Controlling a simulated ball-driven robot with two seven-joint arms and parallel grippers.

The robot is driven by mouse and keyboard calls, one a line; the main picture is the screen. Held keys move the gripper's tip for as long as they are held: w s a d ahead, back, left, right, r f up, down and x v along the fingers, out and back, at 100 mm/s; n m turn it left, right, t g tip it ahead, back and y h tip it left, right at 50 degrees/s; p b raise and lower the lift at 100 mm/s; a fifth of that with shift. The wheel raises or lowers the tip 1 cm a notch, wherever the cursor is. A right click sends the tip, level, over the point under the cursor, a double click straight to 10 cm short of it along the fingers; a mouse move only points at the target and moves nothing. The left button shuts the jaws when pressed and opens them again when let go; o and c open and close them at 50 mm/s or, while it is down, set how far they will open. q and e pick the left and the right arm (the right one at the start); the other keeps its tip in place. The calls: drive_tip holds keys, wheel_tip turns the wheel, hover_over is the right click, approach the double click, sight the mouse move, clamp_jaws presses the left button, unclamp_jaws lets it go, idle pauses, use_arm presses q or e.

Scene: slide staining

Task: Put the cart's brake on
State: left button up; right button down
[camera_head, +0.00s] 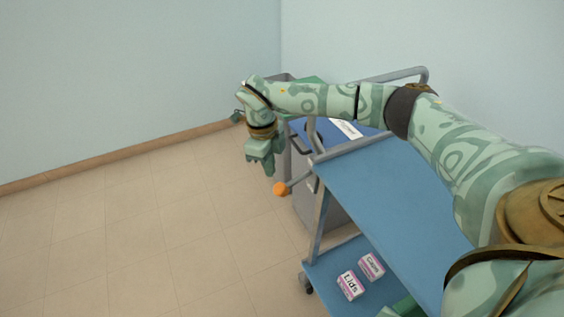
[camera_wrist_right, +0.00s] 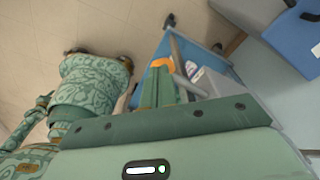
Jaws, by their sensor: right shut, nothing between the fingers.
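The cart has a blue top (camera_head: 385,185) and a grey tubular frame. A grey lever (camera_head: 299,181) sticks out from its near-left corner and ends in an orange ball knob (camera_head: 280,189). I take this lever to be the brake. My right gripper (camera_head: 268,169) is shut and empty, pointing down just left of and above the knob. In the right wrist view, the orange knob (camera_wrist_right: 162,63) shows just past the tips of the shut fingers (camera_wrist_right: 157,82); I cannot tell whether they touch. My left gripper is not in view.
The cart's lower shelf (camera_head: 330,262) holds two small boxes, one marked Lids (camera_head: 350,285) and another box (camera_head: 371,266) beside it. A grey cabinet or bin (camera_head: 308,207) stands behind the cart. The tiled floor (camera_head: 150,230) at left is clear. Walls close off the back.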

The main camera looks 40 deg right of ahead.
drive_tip(key=shift+w, duration=0.15)
